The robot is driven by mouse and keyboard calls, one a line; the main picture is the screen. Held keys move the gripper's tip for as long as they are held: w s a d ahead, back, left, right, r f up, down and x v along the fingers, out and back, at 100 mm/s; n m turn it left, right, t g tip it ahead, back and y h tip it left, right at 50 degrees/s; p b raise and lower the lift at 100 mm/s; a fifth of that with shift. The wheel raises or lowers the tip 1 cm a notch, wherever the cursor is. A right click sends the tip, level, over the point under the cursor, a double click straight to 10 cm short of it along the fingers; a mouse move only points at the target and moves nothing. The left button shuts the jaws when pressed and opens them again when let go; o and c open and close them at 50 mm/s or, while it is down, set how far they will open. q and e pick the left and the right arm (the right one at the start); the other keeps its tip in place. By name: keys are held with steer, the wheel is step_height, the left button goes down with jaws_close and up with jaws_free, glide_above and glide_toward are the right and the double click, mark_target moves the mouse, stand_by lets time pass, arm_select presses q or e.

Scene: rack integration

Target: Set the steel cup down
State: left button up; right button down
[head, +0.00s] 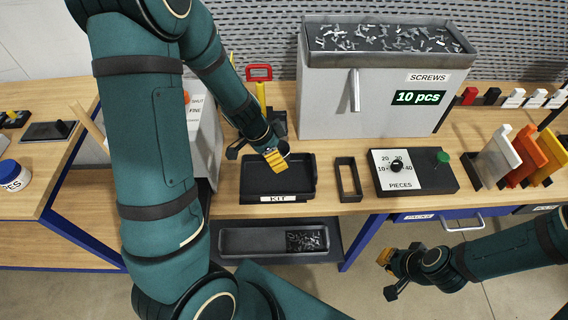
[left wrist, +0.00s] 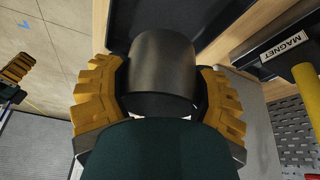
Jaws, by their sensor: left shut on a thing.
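The steel cup (left wrist: 165,68) is a dark grey metal cylinder between the ribbed yellow fingers of my left gripper (left wrist: 160,98) in the left wrist view. The gripper is shut on it. In the head view my left gripper (head: 274,159) is over the back part of the black KIT tray (head: 298,182); the cup is mostly hidden there. I cannot tell whether the cup touches the tray. My right gripper (head: 392,272) is low at the right, in front of the bench and away from the cup; its finger opening is unclear.
A small black open frame (head: 348,180) and the PIECES dial box (head: 415,172) stand right of the tray. The grey SCREWS hopper (head: 335,95) is behind. A lower tray (head: 260,240) holding screws sits below the bench edge. Coloured upright plates (head: 528,150) stand far right.

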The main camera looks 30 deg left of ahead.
arm_select(q)
steer(key=shift+w+a, duration=0.2)
steer(key=shift+w, duration=0.05)
steer(key=f+b, duration=0.3)
steer(key=f, duration=0.2)
steer(key=shift+s, duration=0.2)
steer(key=shift+w+f+b, duration=0.1)
steer(key=shift+f+b, duration=1.25)
steer(key=shift+f, duration=0.85)
steer(key=shift+f, duration=0.15)
steer(key=o, duration=1.3)
